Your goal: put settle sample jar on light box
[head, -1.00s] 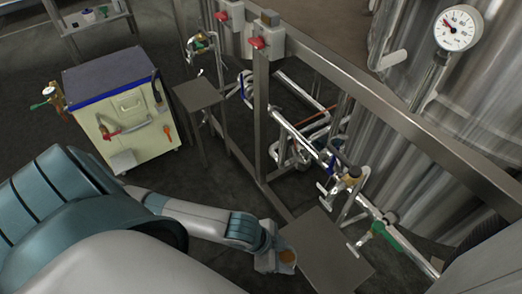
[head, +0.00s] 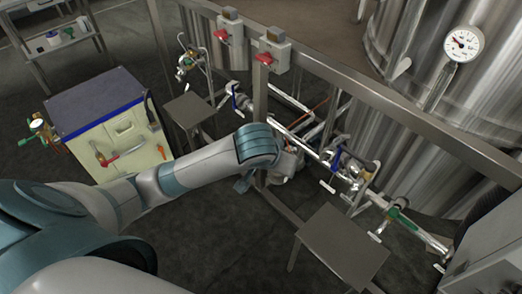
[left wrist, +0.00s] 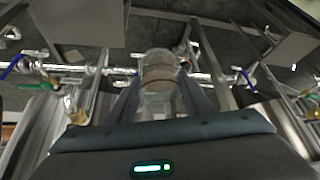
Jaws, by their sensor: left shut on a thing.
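The settle sample jar (left wrist: 158,72) is clear, with brownish contents, and shows between the fingers in the left wrist view. My left gripper (left wrist: 160,88) is shut on it. In the head view my left arm reaches to the pipework by the steel frame; its wrist hides most of the gripper, and I cannot make out the jar there. I cannot pick out a light box with certainty in either view. My right gripper is in neither view.
A steel rail frame (head: 375,90) with valves and pipes (head: 345,165) stands ahead, before large tanks (head: 480,105). Small steel stands are at the front right (head: 342,248) and by the cabinet (head: 192,106). The cream cabinet (head: 125,145) is left; open floor lies between.

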